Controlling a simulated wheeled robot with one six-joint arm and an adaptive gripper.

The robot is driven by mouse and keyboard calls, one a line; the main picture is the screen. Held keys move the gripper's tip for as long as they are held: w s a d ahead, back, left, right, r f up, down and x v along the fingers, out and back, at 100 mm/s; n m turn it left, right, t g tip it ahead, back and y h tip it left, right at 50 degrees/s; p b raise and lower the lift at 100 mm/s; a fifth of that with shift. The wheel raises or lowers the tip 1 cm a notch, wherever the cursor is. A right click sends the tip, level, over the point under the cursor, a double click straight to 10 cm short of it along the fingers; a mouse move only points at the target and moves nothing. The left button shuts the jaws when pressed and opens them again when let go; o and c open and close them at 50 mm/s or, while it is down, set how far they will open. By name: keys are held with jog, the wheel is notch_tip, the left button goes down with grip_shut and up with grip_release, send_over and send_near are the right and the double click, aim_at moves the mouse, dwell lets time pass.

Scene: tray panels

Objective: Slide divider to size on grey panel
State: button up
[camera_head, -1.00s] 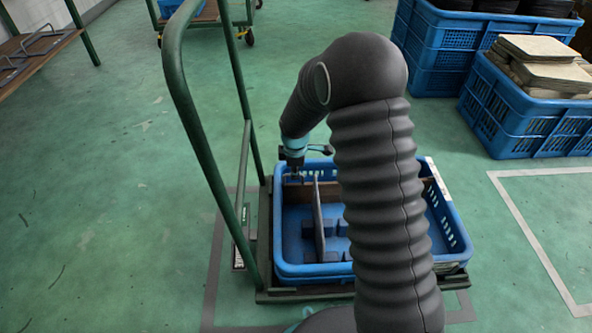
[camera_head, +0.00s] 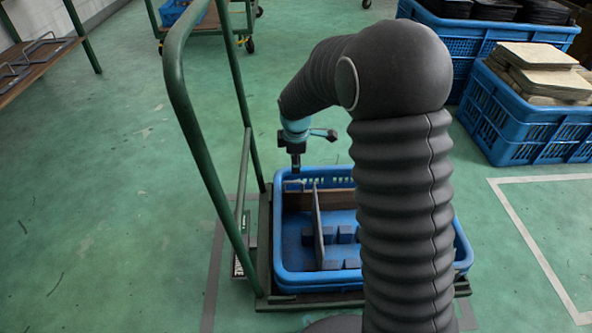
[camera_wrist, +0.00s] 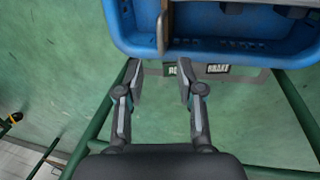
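A thin upright grey divider (camera_head: 318,228) stands in a blue crate (camera_head: 462,262), running front to back left of its middle. A brown strip (camera_head: 338,199) crosses the crate's far end; the divider's far end is close to it. In the wrist view an upright brownish piece (camera_wrist: 163,28) stands at the crate wall (camera_wrist: 240,52); I cannot tell if it is the divider's edge. I cannot single out another grey panel.
Several dark blocks (camera_head: 345,235) lie in the crate right of the divider. The crate rests on a trolley whose green handle frame (camera_head: 190,130) rises at the left. My arm hides the crate's right part. A blue crate of boards (camera_head: 530,120) stands back right.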

jog(key=shift+s+r, duration=0.25)
jog(key=shift+r, duration=0.95)
jog(key=s+d+m+g, duration=0.1)
jog(key=s+d+m, duration=0.1)
jog(key=s+m, duration=0.6)
jog(key=s+d+r+m+t+p, duration=0.2)
jog(key=s+d+r+m, duration=0.3)
jog(key=s+r, duration=0.6)
jog(key=s+d+r+m+t+p, duration=0.2)
jog(key=s+d+r+m+p, duration=0.2)
jog(key=s+r, duration=0.7)
jog(key=shift+s+d+m, duration=0.5)
jog(key=shift+s+d, duration=0.35)
jog(key=shift+s, duration=0.1)
jog(key=shift+r, duration=0.1)
